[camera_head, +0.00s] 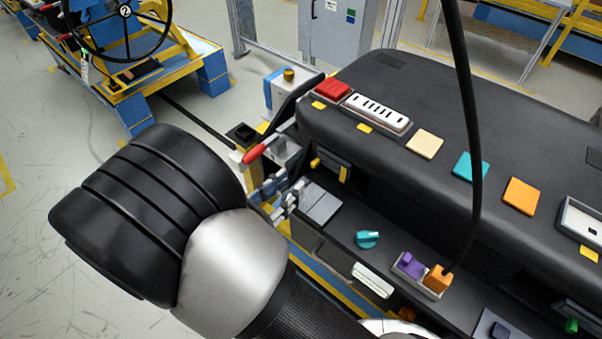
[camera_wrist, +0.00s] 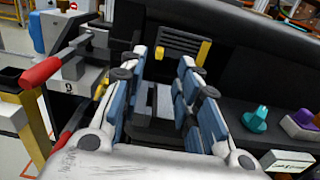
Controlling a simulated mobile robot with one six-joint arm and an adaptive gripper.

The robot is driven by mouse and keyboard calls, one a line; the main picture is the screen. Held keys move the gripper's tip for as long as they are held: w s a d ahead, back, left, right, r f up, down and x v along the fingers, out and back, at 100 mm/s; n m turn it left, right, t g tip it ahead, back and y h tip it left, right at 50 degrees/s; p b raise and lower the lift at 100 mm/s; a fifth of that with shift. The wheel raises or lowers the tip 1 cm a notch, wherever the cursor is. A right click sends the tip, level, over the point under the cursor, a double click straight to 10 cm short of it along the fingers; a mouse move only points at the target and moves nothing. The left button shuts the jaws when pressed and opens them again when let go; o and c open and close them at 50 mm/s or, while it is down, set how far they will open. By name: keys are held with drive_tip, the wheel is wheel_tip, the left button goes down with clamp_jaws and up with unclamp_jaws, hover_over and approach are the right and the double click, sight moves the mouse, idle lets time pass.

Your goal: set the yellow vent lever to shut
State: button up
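A yellow lever (camera_wrist: 203,54) stands at the vent's right side in the wrist view. In the head view the lever (camera_head: 344,174) shows as a short upright yellow bar, with a smaller yellow piece (camera_head: 315,162) at the vent's left. My gripper (camera_wrist: 165,88) is open and empty, its blue-grey fingers apart on either side of a grey panel below the vent. The lever is beyond the fingertips, apart from them. In the head view my gripper (camera_head: 277,193) is in front of the dashboard, partly hidden by my wrist.
A red-handled lever (camera_head: 254,152) on a grey block stands left of my gripper. A teal knob (camera_head: 367,239) and purple and orange pieces (camera_head: 423,270) sit on the lower ledge to the right. The dashboard top (camera_head: 430,90) overhangs the vent. A black cable hangs at right.

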drive_tip(key=shift+v, duration=2.4)
